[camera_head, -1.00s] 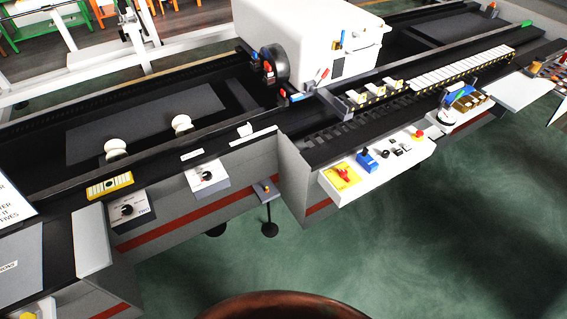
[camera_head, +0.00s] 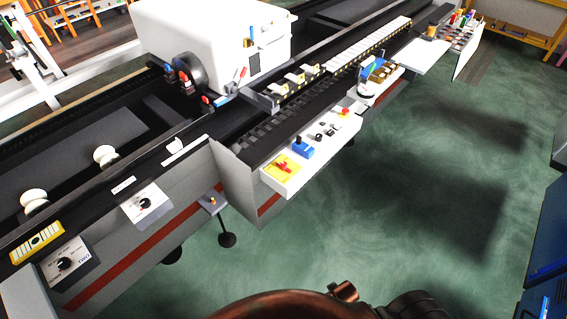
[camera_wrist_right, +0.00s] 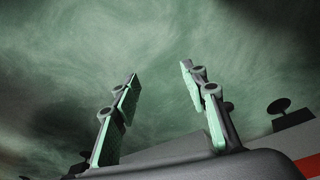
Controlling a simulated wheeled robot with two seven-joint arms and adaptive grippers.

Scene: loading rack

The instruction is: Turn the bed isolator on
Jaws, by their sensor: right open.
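A red rotary switch (camera_head: 283,167) on a yellow plate sits at the left end of a white control panel (camera_head: 318,150) on the machine's front. It looks like an isolator, but I cannot read any label. Two black dials, one on a white plate (camera_head: 145,203) and one lower left (camera_head: 65,264), are on the machine's front further left. My right gripper (camera_wrist_right: 159,72) is open and empty in the right wrist view, with green floor beyond its fingers. The switch does not show there. My left gripper is in neither view.
A blue-based lever (camera_head: 302,149) and a red knob (camera_head: 344,112) share the panel. A blue cabinet (camera_head: 543,295) is at the lower right. The green floor before the panel is clear.

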